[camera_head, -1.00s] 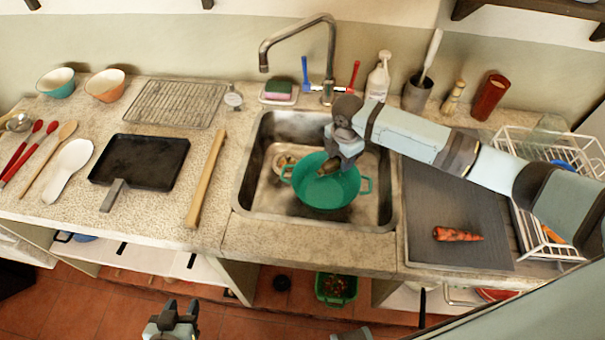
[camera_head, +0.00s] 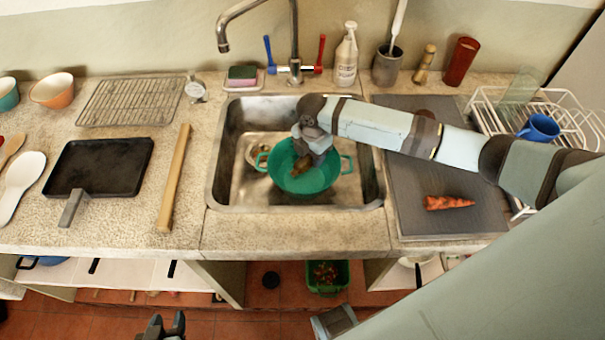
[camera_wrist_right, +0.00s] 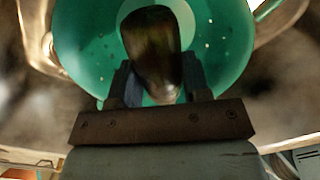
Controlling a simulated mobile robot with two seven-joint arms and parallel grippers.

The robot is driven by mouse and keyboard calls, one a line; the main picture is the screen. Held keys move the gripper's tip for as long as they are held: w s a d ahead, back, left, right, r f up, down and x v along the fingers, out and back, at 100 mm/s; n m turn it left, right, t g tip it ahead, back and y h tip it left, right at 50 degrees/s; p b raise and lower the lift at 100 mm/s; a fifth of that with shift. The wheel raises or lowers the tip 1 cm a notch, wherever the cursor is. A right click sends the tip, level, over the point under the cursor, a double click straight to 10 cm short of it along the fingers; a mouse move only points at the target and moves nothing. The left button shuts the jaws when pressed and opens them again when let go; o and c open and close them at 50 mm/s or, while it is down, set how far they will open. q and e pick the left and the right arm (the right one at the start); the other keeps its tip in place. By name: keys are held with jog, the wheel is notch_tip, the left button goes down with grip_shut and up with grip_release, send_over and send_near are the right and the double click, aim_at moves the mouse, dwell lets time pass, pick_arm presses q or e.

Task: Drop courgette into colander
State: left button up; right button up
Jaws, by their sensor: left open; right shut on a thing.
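A green colander (camera_head: 304,181) with two side handles stands in the sink basin. My right gripper (camera_head: 306,160) is over the colander, pointing down into it. It is shut on the courgette (camera_wrist_right: 152,45), a dark green-brown piece that shows end-on in the right wrist view, with the colander (camera_wrist_right: 85,35) behind it. In the head view the courgette (camera_head: 301,168) is small and partly hidden by the fingers. I cannot tell whether it touches the colander. My left gripper (camera_head: 163,327) is open and empty, low at the bottom edge, in front of the counter.
The sink (camera_head: 240,185) has raised walls and a tap (camera_head: 292,40) behind it.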

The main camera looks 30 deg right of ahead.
jog(key=o, duration=1.1)
jog(key=shift+c, duration=0.2)
jog(key=shift+r, duration=0.15)
jog(key=shift+r, duration=0.4)
notch_tip(320, 180, up, 13)
jog(key=shift+s+f, duration=0.1)
jog(key=shift+f, duration=0.05)
